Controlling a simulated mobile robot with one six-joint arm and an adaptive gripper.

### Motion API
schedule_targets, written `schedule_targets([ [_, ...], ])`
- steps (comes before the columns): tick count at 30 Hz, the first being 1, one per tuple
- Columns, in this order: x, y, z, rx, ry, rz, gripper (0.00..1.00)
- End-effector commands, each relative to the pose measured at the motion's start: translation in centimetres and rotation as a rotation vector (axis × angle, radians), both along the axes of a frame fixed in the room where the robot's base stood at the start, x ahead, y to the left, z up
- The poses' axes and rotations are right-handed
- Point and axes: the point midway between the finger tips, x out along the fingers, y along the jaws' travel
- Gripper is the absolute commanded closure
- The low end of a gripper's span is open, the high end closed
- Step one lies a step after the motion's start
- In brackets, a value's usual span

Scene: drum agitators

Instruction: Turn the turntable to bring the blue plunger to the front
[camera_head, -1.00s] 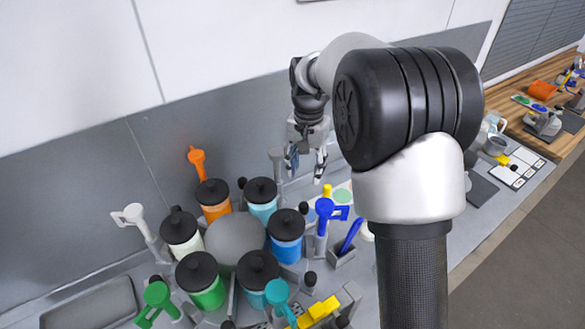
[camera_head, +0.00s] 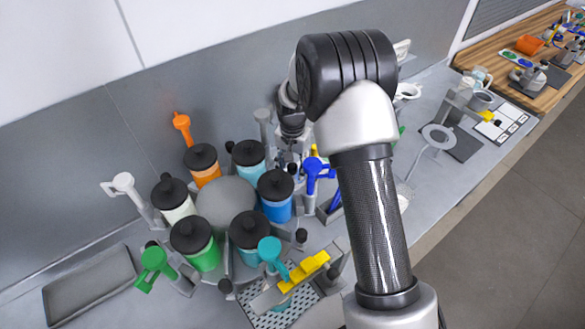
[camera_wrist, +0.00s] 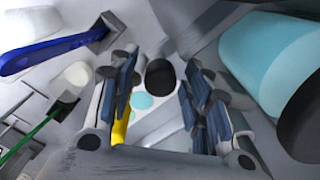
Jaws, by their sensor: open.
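The turntable has a grey dome (camera_head: 226,202) at its middle, ringed by drums with black lids. The blue drum (camera_head: 277,205) is at its right side. A light-blue drum (camera_head: 247,162) is at the back and a teal drum (camera_head: 250,238) at the front right. A blue-handled plunger (camera_head: 318,172) stands right of the blue drum. My gripper (camera_head: 288,158) is low behind the blue drum, partly hidden. In the wrist view its open fingers (camera_wrist: 158,78) lie on either side of a black knob (camera_wrist: 160,73); contact cannot be told. A large light-blue drum (camera_wrist: 265,60) is close at right.
Orange (camera_head: 182,125), white (camera_head: 124,183), green (camera_head: 154,265) and teal (camera_head: 270,250) plungers stand around the turntable. A yellow-topped fixture (camera_head: 303,272) is at front right, a grey tray (camera_head: 90,285) at front left. A blue handle (camera_wrist: 50,52) lies left in the wrist view.

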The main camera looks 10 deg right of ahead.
Motion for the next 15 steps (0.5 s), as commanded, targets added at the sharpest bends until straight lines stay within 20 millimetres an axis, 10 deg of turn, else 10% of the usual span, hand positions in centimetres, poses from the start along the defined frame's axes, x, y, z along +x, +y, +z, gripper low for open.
schedule_targets([
  [15,0.0,0.0,-1.6,0.0,0.0,0.0,0.57],
])
